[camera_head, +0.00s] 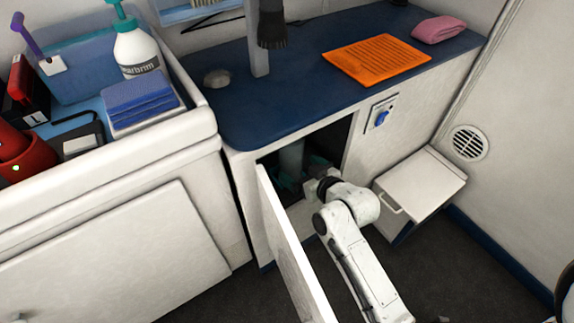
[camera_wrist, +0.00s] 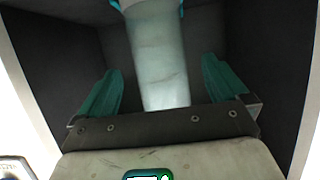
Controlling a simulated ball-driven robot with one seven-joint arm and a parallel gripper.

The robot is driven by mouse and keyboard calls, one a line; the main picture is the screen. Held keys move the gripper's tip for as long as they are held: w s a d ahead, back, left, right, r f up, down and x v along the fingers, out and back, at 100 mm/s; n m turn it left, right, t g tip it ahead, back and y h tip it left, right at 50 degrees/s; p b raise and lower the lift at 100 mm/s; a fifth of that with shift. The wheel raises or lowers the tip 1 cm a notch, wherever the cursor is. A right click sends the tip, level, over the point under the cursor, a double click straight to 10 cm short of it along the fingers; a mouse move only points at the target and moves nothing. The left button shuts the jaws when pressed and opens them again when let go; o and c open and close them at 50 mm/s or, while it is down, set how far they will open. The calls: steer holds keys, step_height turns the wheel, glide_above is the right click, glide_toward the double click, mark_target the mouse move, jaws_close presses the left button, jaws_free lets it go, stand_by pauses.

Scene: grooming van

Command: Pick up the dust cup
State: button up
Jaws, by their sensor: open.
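The dust cup appears to be the pale, translucent cylinder (camera_head: 291,157) standing inside the open cabinet under the blue counter. In the wrist view this cylinder (camera_wrist: 157,65) fills the middle, with blue parts at its upper end. My gripper (camera_head: 301,174) reaches into the cabinet. In the wrist view the green fingers of my gripper (camera_wrist: 162,75) are spread wide, one on each side of the cylinder, with visible gaps. The cylinder's lower part is hidden behind the gripper body.
The white cabinet door (camera_head: 290,250) stands open left of my arm. Dark cabinet walls (camera_wrist: 60,60) are close on both sides. A white step box (camera_head: 420,180) stands to the right. An orange mat (camera_head: 376,59) and pink towel (camera_head: 438,29) lie on the counter (camera_head: 300,80).

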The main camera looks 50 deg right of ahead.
steer(key=shift+b+x, duration=1.2)
steer(key=shift+x, duration=1.85)
steer(key=c, duration=1)
steer(key=shift+r, duration=0.1)
